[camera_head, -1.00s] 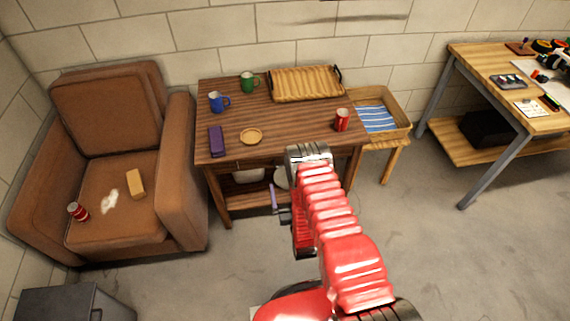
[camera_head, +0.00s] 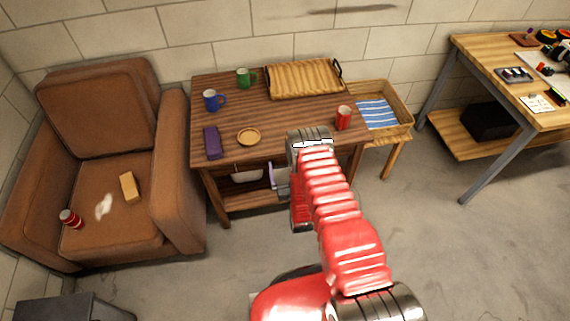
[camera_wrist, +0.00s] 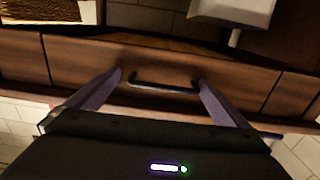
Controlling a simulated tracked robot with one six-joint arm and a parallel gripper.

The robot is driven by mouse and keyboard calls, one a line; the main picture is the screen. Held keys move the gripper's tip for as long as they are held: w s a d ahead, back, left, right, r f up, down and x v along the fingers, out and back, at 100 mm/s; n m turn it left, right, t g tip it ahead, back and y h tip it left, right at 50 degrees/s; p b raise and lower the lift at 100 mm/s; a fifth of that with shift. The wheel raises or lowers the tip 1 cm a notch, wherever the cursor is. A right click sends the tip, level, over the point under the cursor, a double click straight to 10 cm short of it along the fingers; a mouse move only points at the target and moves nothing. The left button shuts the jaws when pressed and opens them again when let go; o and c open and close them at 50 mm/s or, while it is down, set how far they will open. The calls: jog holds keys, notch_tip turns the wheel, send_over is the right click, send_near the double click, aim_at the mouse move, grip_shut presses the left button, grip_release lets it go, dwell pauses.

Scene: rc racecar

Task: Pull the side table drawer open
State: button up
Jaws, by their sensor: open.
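The brown wooden side table (camera_head: 275,115) stands against the wall in the head view, with my arm in front of its right half. In the wrist view, its drawer front (camera_wrist: 75,60) spans the picture and carries a dark bar handle (camera_wrist: 165,86). The drawer looks closed. My gripper (camera_wrist: 160,85) is open, with one purple finger on each side of the handle and the handle between the fingertips. I cannot tell whether the fingers touch it.
A brown armchair (camera_head: 110,120) stands left. Floor (camera_head: 440,255) at right is clear.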

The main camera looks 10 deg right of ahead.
jog(key=shift+a, duration=0.25)
jog(key=shift+a, duration=0.1)
jog(key=c, duration=1.4)
jog(key=shift+d, duration=0.3)
jog(key=shift+a, duration=0.1)
